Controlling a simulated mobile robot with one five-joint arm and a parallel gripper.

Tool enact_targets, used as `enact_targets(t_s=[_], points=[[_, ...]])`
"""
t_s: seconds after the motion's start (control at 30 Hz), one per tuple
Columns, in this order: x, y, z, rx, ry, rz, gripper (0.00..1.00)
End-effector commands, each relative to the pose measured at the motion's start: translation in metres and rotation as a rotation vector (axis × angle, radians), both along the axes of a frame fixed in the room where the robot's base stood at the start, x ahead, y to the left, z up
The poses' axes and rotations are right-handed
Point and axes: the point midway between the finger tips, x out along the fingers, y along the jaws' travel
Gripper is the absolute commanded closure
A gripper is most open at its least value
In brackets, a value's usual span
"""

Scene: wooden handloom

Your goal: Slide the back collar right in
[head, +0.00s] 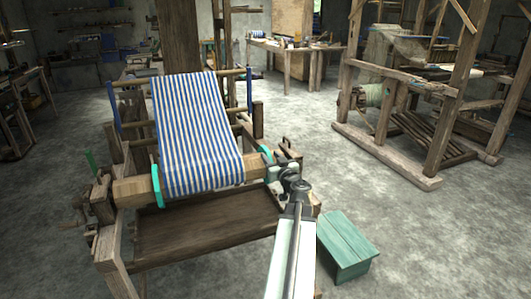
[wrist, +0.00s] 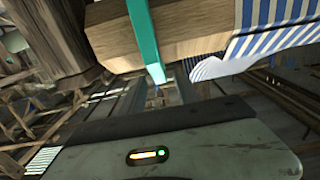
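A loom beam (head: 130,189) carries blue-and-white striped cloth (head: 198,130). A teal collar (head: 156,186) sits at the cloth's left edge. A second teal collar (head: 270,172) shows at the right end, partly hidden by my gripper (head: 277,174). In the wrist view a teal collar (wrist: 143,35) stands around the wooden beam, with bare wood between it and the cloth (wrist: 275,38). Its lower end is close in front of my gripper's grey body. Whether my fingers touch the collar is unclear. The fingertips are too hard to make out to tell open from shut.
A teal stool (head: 347,246) stands on the floor right of my arm. Wooden posts and a bracket (head: 287,155) crowd the beam's right end. A wide plank (head: 205,222) lies below. Another loom (head: 420,100) stands at right, with open floor between.

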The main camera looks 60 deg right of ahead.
Motion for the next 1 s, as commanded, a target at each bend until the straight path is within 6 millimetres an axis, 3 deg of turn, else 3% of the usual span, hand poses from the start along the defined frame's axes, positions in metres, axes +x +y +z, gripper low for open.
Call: enact_targets(t_s=[0.3, 0.57, 0.73, 1.0], points=[[0.046, -0.035, 0.0, 0.0, 0.0, 0.002, 0.62], [0.049, -0.036, 0.0, 0.0, 0.0, 0.0, 0.62], [0.049, -0.036, 0.0, 0.0, 0.0, 0.0, 1.0], [0.048, -0.037, 0.0, 0.0, 0.0, 0.0, 1.0]])
